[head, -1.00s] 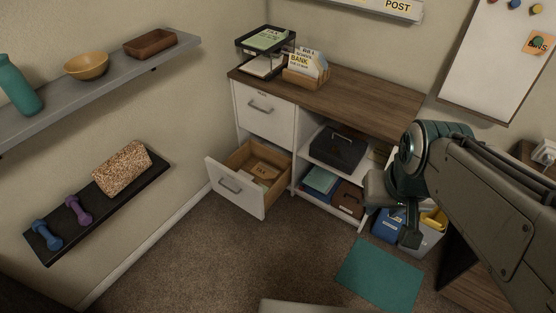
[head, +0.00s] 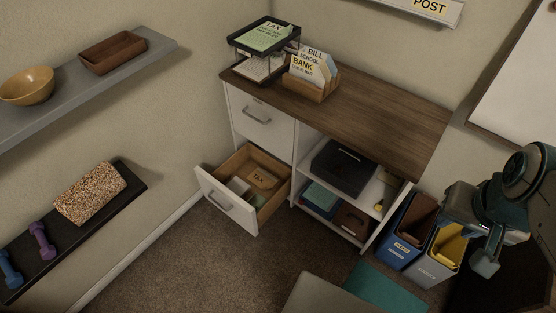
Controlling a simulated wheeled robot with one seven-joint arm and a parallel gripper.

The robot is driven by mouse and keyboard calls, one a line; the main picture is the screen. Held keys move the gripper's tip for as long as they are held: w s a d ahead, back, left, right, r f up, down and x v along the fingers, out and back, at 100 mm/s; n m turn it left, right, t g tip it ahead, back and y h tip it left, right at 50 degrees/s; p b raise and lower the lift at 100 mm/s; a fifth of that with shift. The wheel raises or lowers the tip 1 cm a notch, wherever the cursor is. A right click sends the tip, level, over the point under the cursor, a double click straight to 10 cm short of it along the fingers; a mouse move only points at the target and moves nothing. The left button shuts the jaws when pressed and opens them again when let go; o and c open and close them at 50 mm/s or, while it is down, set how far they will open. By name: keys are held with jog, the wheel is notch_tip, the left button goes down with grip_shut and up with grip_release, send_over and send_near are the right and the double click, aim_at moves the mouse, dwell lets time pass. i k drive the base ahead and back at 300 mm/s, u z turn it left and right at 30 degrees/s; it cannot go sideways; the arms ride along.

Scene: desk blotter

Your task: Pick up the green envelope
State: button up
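A green envelope-like sheet (head: 265,37) with dark print reading TAX lies in the upper level of a black two-tier letter tray (head: 242,46). The tray stands on the back left of the wooden cabinet top. My gripper (head: 470,238) is at the right of the head view, in front of the file bins and far from the tray. Its fingertips are not clear, so I cannot tell if it is open or shut. No held object shows.
A wooden holder (head: 311,88) with upright cards stands beside the tray. The right part of the cabinet top (head: 385,115) is bare. Blue and grey bins (head: 401,246) stand right of the cabinet.

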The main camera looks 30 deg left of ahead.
aim_at(258, 202)
jog(key=u, duration=0.6)
jog(key=i, duration=0.85)
jog(key=u, duration=0.95)
